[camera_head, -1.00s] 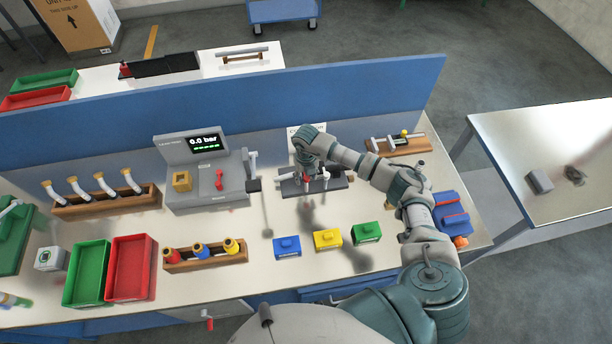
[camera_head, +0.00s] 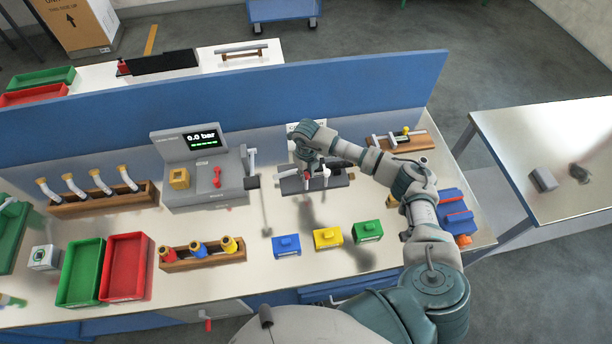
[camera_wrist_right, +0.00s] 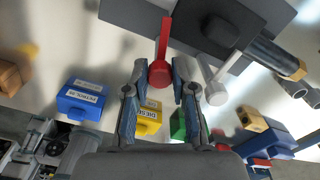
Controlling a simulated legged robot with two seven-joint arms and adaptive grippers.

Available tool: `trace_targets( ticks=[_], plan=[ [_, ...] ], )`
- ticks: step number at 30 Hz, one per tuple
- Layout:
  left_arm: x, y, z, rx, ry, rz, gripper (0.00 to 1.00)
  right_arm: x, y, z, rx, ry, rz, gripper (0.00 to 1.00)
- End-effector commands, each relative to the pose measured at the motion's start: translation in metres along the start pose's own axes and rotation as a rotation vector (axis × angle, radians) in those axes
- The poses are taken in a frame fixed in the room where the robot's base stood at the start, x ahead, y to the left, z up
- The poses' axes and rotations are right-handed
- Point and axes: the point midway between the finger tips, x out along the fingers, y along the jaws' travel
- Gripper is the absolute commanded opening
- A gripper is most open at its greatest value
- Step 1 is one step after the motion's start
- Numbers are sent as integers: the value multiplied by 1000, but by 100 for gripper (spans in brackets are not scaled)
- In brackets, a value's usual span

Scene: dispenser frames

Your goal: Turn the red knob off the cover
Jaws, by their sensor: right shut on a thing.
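The red knob (camera_wrist_right: 160,74) is a small round red end with a red arm rising from it, seen in the right wrist view. It sits between the two fingers of my right gripper (camera_wrist_right: 160,80), which is shut on it. A dark grey block (camera_wrist_right: 125,12) lies beyond it; I cannot tell which part is the cover. In the head view my right gripper (camera_head: 316,172) is over the dark grey block (camera_head: 292,186) on the bench, and hides most of the knob. A white handle of similar shape (camera_wrist_right: 215,94) stands just to the right. My left gripper is not in view.
Blue (camera_head: 287,247), yellow (camera_head: 327,238) and green (camera_head: 367,232) boxes stand in front of the block. A grey console (camera_head: 205,198) with a display is to the left. A blue panel (camera_head: 240,95) runs behind the bench. Red and green trays are at left.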

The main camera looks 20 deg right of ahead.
Motion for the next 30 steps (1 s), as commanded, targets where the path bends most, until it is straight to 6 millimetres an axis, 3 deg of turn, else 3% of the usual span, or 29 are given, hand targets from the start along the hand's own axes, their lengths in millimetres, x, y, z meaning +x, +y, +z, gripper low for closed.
trace_targets(
  ticks=[12,30],
  plan=[
    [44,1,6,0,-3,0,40,5,-1,0,-393,1,-2,0],
    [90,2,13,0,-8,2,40,4,-1,0,-925,2,-2,0]
  ],
)
